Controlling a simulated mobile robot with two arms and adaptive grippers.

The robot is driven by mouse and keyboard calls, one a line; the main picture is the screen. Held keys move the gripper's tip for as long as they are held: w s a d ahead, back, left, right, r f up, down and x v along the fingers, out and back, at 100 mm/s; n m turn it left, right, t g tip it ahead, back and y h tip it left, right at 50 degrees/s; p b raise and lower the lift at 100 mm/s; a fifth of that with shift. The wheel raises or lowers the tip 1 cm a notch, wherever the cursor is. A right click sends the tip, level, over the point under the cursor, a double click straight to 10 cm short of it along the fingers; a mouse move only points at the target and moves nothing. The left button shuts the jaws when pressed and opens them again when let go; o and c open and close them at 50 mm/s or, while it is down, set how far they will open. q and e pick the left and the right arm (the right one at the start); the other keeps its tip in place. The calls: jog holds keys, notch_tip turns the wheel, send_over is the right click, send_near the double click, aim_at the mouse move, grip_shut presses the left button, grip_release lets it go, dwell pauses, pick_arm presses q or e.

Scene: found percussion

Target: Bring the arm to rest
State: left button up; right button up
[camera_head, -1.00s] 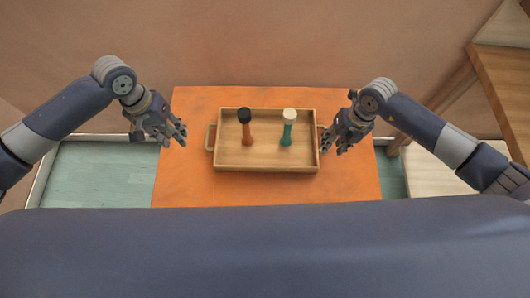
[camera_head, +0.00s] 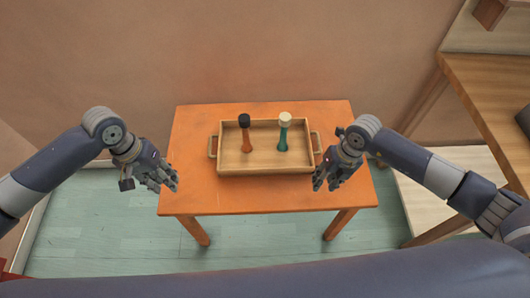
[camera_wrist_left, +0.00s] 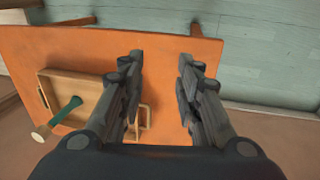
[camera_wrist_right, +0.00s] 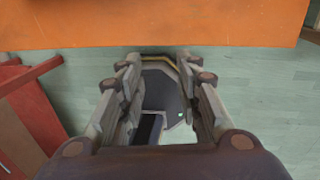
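My left gripper (camera_head: 172,182) hangs open and empty at the left edge of the orange table. In the left wrist view its fingers (camera_wrist_left: 160,85) are apart with only table and floor between them. My right gripper (camera_head: 325,181) is open at the front right of the table, near the tray's right handle. In the right wrist view its fingers (camera_wrist_right: 155,85) are apart, with my own base beyond them. A wooden tray (camera_head: 265,168) on the table holds an orange shaker with a black top (camera_head: 246,135) and a green shaker with a cream top (camera_head: 283,135), both upright.
The orange table (camera_head: 260,198) stands before a plain brown wall (camera_head: 240,50). A wooden shelf or desk (camera_head: 490,85) is at the right. Pale green floor (camera_head: 120,230) lies in front and to the left.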

pick_arm(q)
jog(key=shift+w+d+f, duration=0.1)
jog(key=shift+w, duration=0.2)
pick_arm(e)
jog(key=shift+w+d+f, duration=0.1)
jog(key=shift+w, duration=0.15)
pick_arm(q)
jog(key=shift+s, duration=0.1)
pick_arm(e)
jog(key=shift+s, duration=0.1)
